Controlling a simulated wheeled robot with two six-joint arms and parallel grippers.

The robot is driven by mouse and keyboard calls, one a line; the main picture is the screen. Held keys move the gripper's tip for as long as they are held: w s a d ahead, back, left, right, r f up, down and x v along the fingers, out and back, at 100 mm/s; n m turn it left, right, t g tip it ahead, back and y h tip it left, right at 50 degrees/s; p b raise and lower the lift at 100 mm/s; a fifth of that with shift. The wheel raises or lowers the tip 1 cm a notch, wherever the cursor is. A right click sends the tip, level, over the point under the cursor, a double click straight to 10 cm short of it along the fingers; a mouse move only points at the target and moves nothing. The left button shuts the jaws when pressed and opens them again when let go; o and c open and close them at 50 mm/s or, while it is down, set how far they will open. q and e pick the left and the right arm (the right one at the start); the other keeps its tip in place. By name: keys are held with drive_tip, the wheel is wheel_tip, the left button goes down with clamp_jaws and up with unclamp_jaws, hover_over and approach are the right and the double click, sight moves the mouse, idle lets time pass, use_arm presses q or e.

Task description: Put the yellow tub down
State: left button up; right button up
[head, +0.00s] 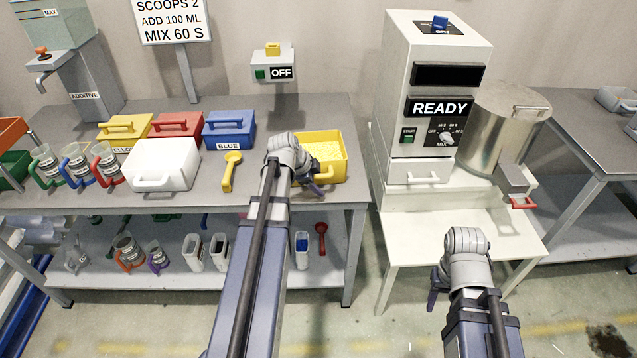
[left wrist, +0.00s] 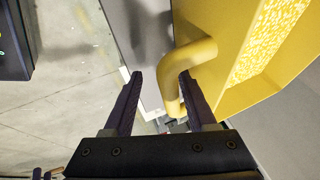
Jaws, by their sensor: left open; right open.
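The yellow tub (head: 341,168) holds yellow granules and stands at the right end of the grey bench (head: 330,203). My left gripper (head: 314,187) is at the tub's front, by its handle, and is partly hidden by my arm. In the left wrist view the tub's yellow wall (left wrist: 222,80) and curved handle (left wrist: 188,62) are close ahead. The left fingers (left wrist: 160,98) are apart, with the handle's end between them, near the right finger; I cannot tell if they touch. My right gripper (head: 433,297) is open and empty in front of the white stand.
A yellow scoop (head: 231,170), white tub (head: 162,168) and blue, red and yellow lidded tubs stand left on the bench.

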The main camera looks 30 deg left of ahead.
use_arm(q)
drive_tip(key=p+v, duration=0.6)
drive_tip(key=v, duration=0.1)
drive_tip(key=shift+r, duration=0.2)
drive_tip(key=s+d+f+n+g, duration=0.1)
drive_tip(key=s+d+n+g, duration=0.1)
drive_tip(key=d, duration=0.6)
drive_tip(key=s+d+f+n+g, duration=0.1)
drive_tip(key=s+d, duration=0.1)
drive_tip(key=d, duration=0.7)
drive_tip(key=s+d+n+g+y, duration=0.2)
drive_tip(key=s+d+n, duration=0.3)
drive_tip(key=s+d, duration=0.6)
drive_tip(key=d+y, duration=0.1)
drive_tip(key=d, duration=0.3)
drive_tip(key=shift+f+n+g, duration=0.4)
drive_tip(key=shift+s, duration=0.1)
